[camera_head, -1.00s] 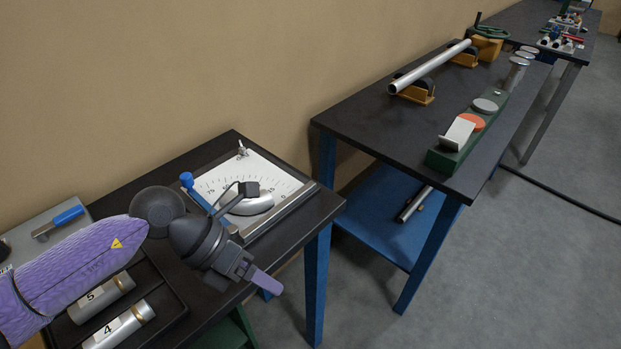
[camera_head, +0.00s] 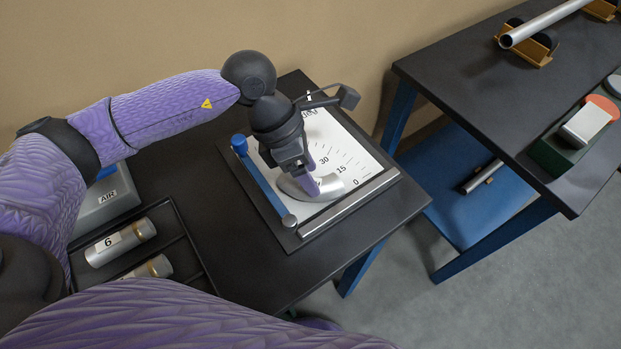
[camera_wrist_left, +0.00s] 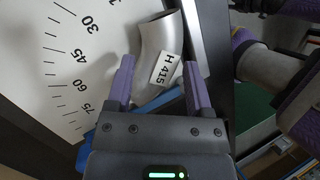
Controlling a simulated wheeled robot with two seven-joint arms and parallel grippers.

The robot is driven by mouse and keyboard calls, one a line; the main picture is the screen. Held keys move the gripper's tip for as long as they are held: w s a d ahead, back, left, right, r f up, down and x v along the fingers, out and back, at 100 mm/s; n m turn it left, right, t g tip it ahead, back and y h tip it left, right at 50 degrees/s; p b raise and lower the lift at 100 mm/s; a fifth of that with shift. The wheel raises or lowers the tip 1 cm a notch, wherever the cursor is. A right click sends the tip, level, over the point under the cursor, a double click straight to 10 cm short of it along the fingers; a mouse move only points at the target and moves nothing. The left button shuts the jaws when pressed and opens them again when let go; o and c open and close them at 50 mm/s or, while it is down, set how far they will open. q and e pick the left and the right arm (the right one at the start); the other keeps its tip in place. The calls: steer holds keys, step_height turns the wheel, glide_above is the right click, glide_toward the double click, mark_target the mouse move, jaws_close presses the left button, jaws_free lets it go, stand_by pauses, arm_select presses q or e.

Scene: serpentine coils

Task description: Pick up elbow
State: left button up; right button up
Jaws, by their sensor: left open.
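The elbow is a short curved silver pipe (camera_head: 332,186) lying on the white angle-gauge board (camera_head: 345,138). In the left wrist view the elbow (camera_wrist_left: 154,42) curves away from me, with a white label "H 415" on it. My left gripper (camera_head: 312,184) is over the elbow in the head view and hides part of it. In the left wrist view its two purple fingers (camera_wrist_left: 158,88) are open, one on each side of the elbow's near end, with gaps visible. My right gripper is not seen.
A blue bar (camera_head: 262,180) and a metal rail (camera_head: 348,204) border the board. A black tray (camera_head: 203,264) with numbered cylinders (camera_head: 120,242) stands to the left. Another dark table (camera_head: 455,75) with a pipe on stands is at right.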

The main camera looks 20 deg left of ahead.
mark_target(316, 180)
arm_select(q)
steer(key=x, duration=0.3)
steer(key=shift+w+d, duration=0.1)
steer(key=shift+r, duration=0.1)
jaws_close()
